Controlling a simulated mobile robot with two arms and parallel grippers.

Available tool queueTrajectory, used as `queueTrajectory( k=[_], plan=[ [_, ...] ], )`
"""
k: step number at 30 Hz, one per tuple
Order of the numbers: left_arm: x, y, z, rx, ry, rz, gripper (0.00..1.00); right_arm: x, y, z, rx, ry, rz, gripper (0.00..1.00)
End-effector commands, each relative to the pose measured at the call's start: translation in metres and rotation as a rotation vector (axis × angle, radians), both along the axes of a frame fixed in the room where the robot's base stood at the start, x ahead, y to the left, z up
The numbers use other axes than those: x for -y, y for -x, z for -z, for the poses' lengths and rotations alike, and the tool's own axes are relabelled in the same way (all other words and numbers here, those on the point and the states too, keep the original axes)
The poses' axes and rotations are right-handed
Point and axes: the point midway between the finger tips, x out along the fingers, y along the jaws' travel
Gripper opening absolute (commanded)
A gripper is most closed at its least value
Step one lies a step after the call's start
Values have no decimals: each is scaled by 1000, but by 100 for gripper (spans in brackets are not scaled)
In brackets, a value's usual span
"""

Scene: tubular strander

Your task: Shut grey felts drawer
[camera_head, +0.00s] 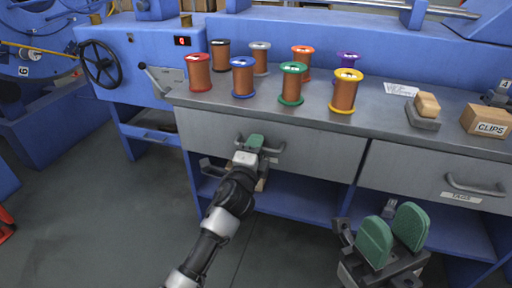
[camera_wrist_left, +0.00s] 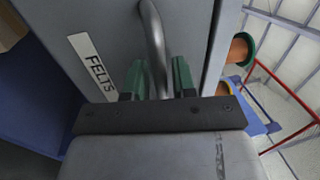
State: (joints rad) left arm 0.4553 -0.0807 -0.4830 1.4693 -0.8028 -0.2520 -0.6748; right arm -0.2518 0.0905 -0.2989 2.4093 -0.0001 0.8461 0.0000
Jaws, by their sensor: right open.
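The grey felts drawer (camera_head: 310,145) is under the left part of the workbench; I cannot tell whether it stands slightly open. In the left wrist view its front (camera_wrist_left: 112,28) fills the middle, with a "FELTS" label (camera_wrist_left: 92,66) and a curved metal bar handle (camera_wrist_left: 154,38). My left gripper (camera_head: 251,150) is at this handle in the head view. In the left wrist view its green fingers (camera_wrist_left: 158,80) are on either side of the bar; whether they press on it is unclear. My right gripper (camera_head: 393,236) is open and empty, in front of the bench at lower right.
Several coloured wire spools (camera_head: 292,84) stand on the worktop (camera_head: 385,112) above the drawer. A second grey drawer (camera_head: 420,172) labelled "TAGS" is to the right. A "CLIPS" box (camera_head: 488,121) sits at the right. Floor (camera_head: 100,215) at left is clear.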

Motion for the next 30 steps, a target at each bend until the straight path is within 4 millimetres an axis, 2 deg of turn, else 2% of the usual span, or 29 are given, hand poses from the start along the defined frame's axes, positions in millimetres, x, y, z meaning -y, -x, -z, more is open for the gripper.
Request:
queueTrajectory(
  k=[2,13,16,20,24,30],
  plan=[
    [0,0,0,0,0,1,37,0,0,1,-5,0,-1,43],
    [-1,7,2,-1,-1,2,37,0,2,0,-10,-3,-1,43],
    [-6,20,3,-2,-1,2,37,1,3,-5,-2,-7,-2,43],
    [-13,43,7,-2,1,3,37,1,6,6,-59,-4,-4,43],
    [-21,68,13,-3,0,2,37,1,8,3,-69,-5,-4,43],
    [-29,93,18,0,1,2,37,1,8,-2,-66,-4,-5,43]
  ],
)
